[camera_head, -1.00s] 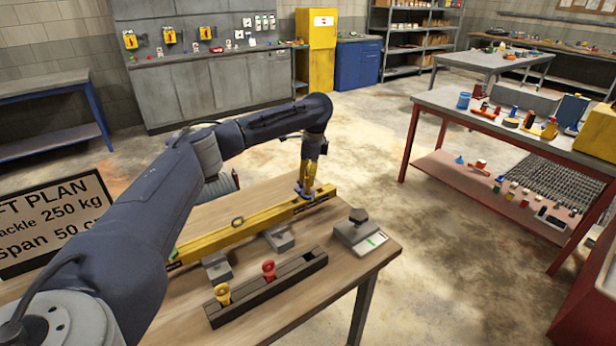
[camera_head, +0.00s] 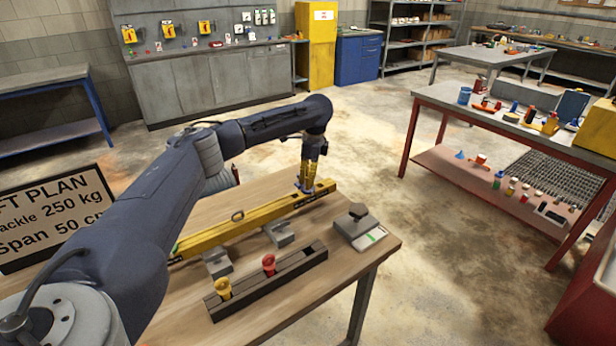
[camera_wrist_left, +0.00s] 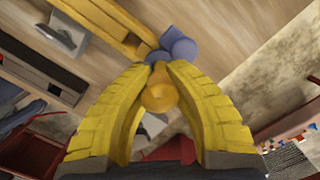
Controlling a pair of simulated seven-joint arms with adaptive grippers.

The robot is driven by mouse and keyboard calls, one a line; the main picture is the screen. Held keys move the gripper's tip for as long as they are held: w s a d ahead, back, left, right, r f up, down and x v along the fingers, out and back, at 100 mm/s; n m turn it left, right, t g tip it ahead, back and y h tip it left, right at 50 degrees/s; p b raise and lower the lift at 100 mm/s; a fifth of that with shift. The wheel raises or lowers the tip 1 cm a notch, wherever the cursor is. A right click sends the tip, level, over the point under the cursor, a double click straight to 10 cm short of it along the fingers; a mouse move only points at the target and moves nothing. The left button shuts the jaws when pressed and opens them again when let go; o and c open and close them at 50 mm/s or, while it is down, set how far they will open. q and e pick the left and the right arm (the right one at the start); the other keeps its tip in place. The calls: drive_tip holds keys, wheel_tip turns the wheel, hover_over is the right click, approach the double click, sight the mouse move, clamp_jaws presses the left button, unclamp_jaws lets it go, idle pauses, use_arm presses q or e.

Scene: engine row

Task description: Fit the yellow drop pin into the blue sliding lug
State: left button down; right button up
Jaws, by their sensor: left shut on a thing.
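My left gripper (camera_head: 311,182) points down at the far right end of the yellow beam (camera_head: 236,228). In the left wrist view, its yellow fingers (camera_wrist_left: 160,75) are shut on the yellow drop pin (camera_wrist_left: 160,95), whose rounded part shows between them. The blue sliding lug (camera_wrist_left: 178,46) is at the beam's end, right at the fingertips. In the head view only a little blue of the lug (camera_head: 303,186) shows beside the fingers. Whether the pin's tip is inside the lug is hidden. My right gripper is not in view.
A dark rack (camera_head: 243,297) on the wooden table holds another yellow pin (camera_head: 222,286) and a red pin (camera_head: 268,263). Grey blocks (camera_head: 279,234) stand by the beam. A grey device with a dark knob (camera_head: 357,225) sits near the table's right edge.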

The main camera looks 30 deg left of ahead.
use_arm(q)
drive_tip(key=c, duration=1.3)
unclamp_jaws()
drive_tip(key=shift+f, duration=0.1)
wheel_tip(320, 180, up, 12)
drive_tip(key=d, duration=0.1)
drive_tip(key=shift+w, duration=0.25)
drive_tip(key=shift+d, duration=0.2)
